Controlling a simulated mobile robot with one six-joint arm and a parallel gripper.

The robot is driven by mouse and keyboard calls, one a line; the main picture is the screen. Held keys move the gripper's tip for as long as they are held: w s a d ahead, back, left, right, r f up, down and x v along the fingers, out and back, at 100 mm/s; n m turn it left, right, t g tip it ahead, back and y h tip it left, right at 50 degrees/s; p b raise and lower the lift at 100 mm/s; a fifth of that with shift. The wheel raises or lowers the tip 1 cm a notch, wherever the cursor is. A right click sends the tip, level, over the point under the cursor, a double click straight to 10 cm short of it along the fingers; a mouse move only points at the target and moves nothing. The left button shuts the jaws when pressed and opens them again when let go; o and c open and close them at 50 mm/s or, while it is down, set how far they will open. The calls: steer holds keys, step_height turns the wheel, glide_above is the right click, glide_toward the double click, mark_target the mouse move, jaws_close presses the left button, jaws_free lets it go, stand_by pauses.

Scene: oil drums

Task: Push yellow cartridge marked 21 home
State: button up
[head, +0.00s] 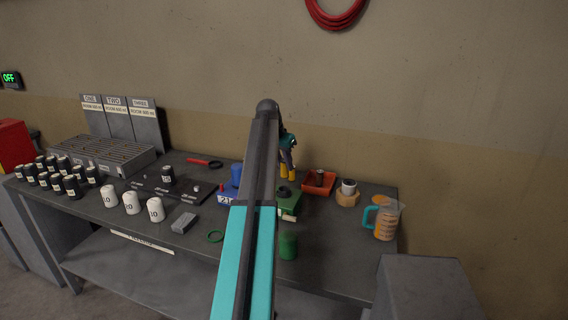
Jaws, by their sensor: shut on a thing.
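My gripper (288,155) is beyond the middle of the bench, partly hidden behind my own arm, and points down. A yellow piece (291,173) shows at its jaws, apparently the yellow cartridge; no number on it can be read. The gripper is shut on it. The yellow piece appears just behind a green holder (290,200) with a dark round top; whether they touch is not clear. A blue holder (227,198) with a label that seems to read 21 and a blue cylinder (236,175) stands left of my arm, partly hidden by it.
A green cylinder (288,246) is near the front edge. White cylinders (131,203), several black cartridges and a grey rack (80,150) are at left.

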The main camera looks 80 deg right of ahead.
mark_target(284, 173)
steer(key=shift+f, duration=0.15)
steer(key=shift+f+b, duration=0.75)
steer(key=shift+f, duration=0.55)
steer(key=shift+f, duration=0.25)
steer(key=shift+w+a+f, duration=0.1)
steer(key=shift+f, duration=0.45)
steer(key=shift+f+b, duration=0.5)
steer(key=shift+f, duration=1.15)
stand_by(1.6)
steer(key=o, duration=1.1)
steer(key=shift+r, duration=0.1)
